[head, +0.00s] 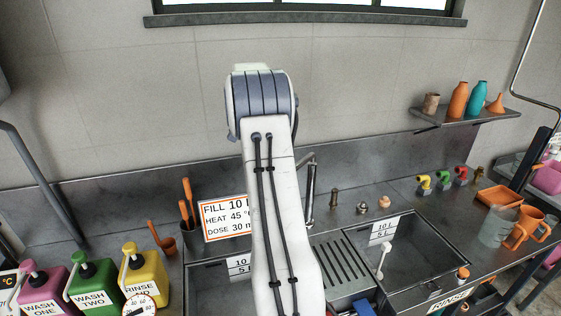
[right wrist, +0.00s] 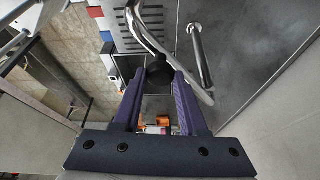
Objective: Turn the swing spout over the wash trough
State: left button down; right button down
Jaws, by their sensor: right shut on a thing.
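The swing spout (head: 310,190) is a grey metal pipe behind the sinks in the head view, partly hidden by my arm. In the right wrist view the bent chrome pipe (right wrist: 147,35) curves past my fingers. In the head view my arm hides this gripper. The left basin (head: 208,276) is mostly covered by my arm. The right basin (head: 425,255) is open to view, with a RINSE label (head: 447,300) at its front. My left gripper is out of view.
A slotted drainer (head: 340,258) lies between the basins. Wash bottles (head: 93,285) stand at the left, near a sign (head: 225,218) and a cup of orange-handled tools (head: 190,238). A clear jug (head: 498,228) and an orange jug (head: 527,232) stand at the right.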

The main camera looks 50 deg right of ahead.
jog(key=shift+w+r, duration=0.1)
jog(key=shift+w, duration=0.3)
jog(key=shift+m, duration=0.3)
jog(key=shift+c, duration=2.3)
grip_release()
jog(key=shift+s, duration=0.1)
jog(key=shift+a+r, duration=0.1)
jog(key=shift+r, duration=0.1)
jog(key=b+v, duration=0.1)
jog(key=v, duration=0.9)
